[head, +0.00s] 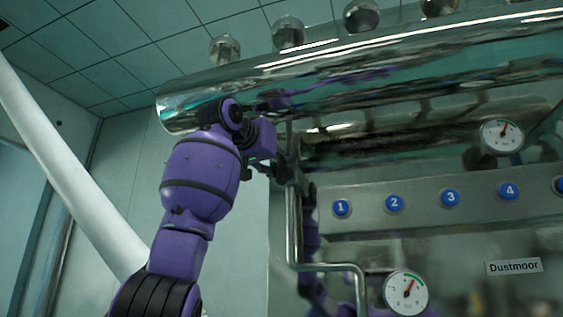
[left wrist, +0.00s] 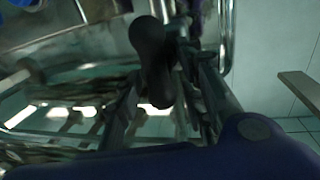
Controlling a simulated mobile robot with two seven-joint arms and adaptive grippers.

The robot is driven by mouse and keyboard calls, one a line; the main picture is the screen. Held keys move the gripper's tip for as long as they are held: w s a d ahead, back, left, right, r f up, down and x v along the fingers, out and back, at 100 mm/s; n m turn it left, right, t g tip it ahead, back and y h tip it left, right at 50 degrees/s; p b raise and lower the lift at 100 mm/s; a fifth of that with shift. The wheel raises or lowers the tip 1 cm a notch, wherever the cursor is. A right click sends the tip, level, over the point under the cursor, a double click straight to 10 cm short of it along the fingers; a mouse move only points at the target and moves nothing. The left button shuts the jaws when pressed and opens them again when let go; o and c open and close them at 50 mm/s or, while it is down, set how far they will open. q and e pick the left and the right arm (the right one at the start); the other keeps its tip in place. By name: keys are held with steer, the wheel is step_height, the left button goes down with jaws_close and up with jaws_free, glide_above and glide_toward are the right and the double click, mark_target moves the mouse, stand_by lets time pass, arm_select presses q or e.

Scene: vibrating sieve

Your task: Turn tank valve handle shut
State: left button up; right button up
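My left gripper (head: 280,168) is at the upright metal pipe (head: 293,215), just below the big shiny horizontal cylinder (head: 190,105). Its fingers are small and dark in the head view. In the left wrist view, a dark handle-like piece with a rounded end (left wrist: 148,38) lies in front of my left gripper (left wrist: 160,95), between or over its dark finger linkages. It may be the valve handle. I cannot tell whether the fingers touch it or grip it. No valve handle stands out clearly in the head view. My right gripper is not in view.
A grey panel with numbered blue buttons (head: 395,203) stands to the right. Gauges (head: 502,135) (head: 406,293) and a "Dustmoor" label (head: 514,267) are near it. Round metal knobs (head: 289,31) top the cylinder. A white slanted bar (head: 75,175) is at left. Purple shapes in the metal look like reflections.

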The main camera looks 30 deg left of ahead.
arm_select(q)
steer(key=shift+s, duration=0.15)
steer(key=shift+c, duration=0.8)
jaws_close()
steer(key=shift+n, duration=0.4)
steer(key=n, duration=0.4)
steer(key=shift+a+f+t, duration=0.1)
steer(key=shift+a+t, duration=0.2)
steer(key=shift+t, duration=0.1)
steer(key=n+y, duration=0.1)
steer(key=n, duration=0.4)
steer(key=f+n+y, duration=0.1)
steer(key=n, duration=0.4)
steer(key=a+n+y, duration=0.1)
steer(key=n+y, duration=0.1)
steer(key=n, duration=0.3)
steer(key=shift+s+a+f+t, duration=0.1)
steer(key=shift+f+t, duration=0.25)
steer(key=shift+t, duration=0.05)
steer(key=shift+n, duration=0.4)
steer(key=shift+o, duration=0.8)
jaws_free()
